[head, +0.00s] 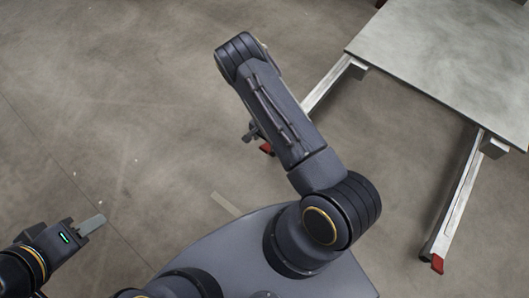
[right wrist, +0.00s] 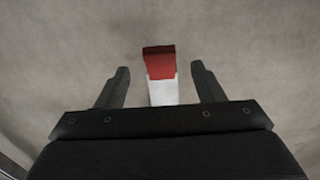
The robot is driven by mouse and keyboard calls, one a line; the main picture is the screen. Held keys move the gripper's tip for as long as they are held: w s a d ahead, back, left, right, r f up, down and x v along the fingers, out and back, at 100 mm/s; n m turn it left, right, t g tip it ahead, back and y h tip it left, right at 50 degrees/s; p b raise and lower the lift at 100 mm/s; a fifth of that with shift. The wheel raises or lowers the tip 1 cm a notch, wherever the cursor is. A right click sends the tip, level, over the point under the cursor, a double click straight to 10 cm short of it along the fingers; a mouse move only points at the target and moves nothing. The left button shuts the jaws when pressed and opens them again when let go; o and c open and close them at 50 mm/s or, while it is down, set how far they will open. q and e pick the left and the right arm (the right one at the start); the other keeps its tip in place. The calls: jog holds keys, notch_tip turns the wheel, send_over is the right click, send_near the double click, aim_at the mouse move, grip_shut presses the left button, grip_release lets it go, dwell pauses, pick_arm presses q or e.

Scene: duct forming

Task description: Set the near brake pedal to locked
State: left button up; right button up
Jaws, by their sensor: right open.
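A red brake pedal (head: 266,148) shows beside my right forearm in the head view, partly hidden by it. In the right wrist view a red pedal (right wrist: 159,63) on a white bar lies between the spread fingers, with a gap on each side. My right gripper (right wrist: 160,88) is open and empty; in the head view it is mostly hidden behind my arm. A second red pedal (head: 437,263) sits at the end of the other table leg, away from both grippers. My left gripper (head: 92,224) is at the lower left, its finger gap not clear. I cannot tell either pedal's setting.
A grey-topped table (head: 450,60) on pale metal legs (head: 458,195) stands at the upper right. The concrete floor (head: 110,110) to the left is clear. My right arm crosses the middle of the head view.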

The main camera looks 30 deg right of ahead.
aim_at(264, 148)
notch_tip(264, 148, down, 7)
jog(key=shift+b, duration=1.2)
jog(key=shift+c, duration=0.4)
grip_shut()
jog(key=shift+a, duration=0.1)
